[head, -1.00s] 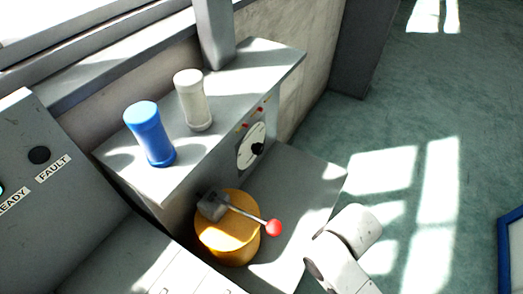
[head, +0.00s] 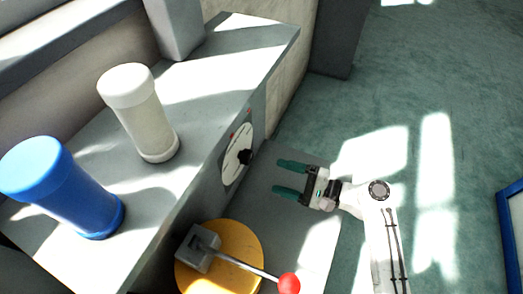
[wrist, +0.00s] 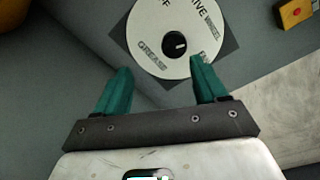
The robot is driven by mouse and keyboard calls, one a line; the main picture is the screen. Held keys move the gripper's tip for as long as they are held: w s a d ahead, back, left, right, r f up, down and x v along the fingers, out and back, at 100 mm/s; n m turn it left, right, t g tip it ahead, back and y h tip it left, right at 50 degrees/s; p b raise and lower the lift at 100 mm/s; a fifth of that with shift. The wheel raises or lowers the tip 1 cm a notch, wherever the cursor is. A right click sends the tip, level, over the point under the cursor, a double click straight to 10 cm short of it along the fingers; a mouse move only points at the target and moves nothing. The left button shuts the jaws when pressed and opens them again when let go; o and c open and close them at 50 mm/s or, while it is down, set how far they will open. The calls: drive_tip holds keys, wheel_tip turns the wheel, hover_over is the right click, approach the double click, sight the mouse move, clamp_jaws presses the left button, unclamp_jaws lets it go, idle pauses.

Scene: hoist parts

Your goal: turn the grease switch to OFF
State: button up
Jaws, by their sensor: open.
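The round white dial (head: 231,166) with a black knob (head: 245,157) is on the side panel of the grey cabinet. The dial also shows in the wrist view (wrist: 150,25), with its black knob (wrist: 174,45) near the middle. A GREASE label is at its lower left, and part of OFF shows near the top edge. A small white mark is on the knob; which label it points to is unclear. My gripper (head: 281,177) is open and empty, its green fingers pointing toward the dial. In the wrist view the fingertips (wrist: 161,69) are either side below the knob, apart from it.
A blue cylinder (head: 65,190) and a white cylinder (head: 140,115) stand on the cabinet top (head: 205,85). Below the dial is a yellow drum (head: 225,260) with a red-knobbed lever (head: 288,283). A yellow box with a red button (wrist: 295,13) is right of the dial.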

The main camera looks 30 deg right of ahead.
sight(251, 159)
drive_tip(key=shift+m+t, duration=0.5)
drive_tip(key=shift+m, duration=0.1)
drive_tip(key=x, duration=0.3)
drive_tip(key=d+x, duration=0.1)
drive_tip(key=x, duration=0.3)
drive_tip(key=w+x, duration=0.1)
drive_tip(key=x, duration=0.2)
drive_tip(key=shift+w+r, duration=0.2)
drive_tip(key=shift+w, duration=0.1)
drive_tip(key=c, duration=1)
drive_tip(key=shift+c, duration=0.2)
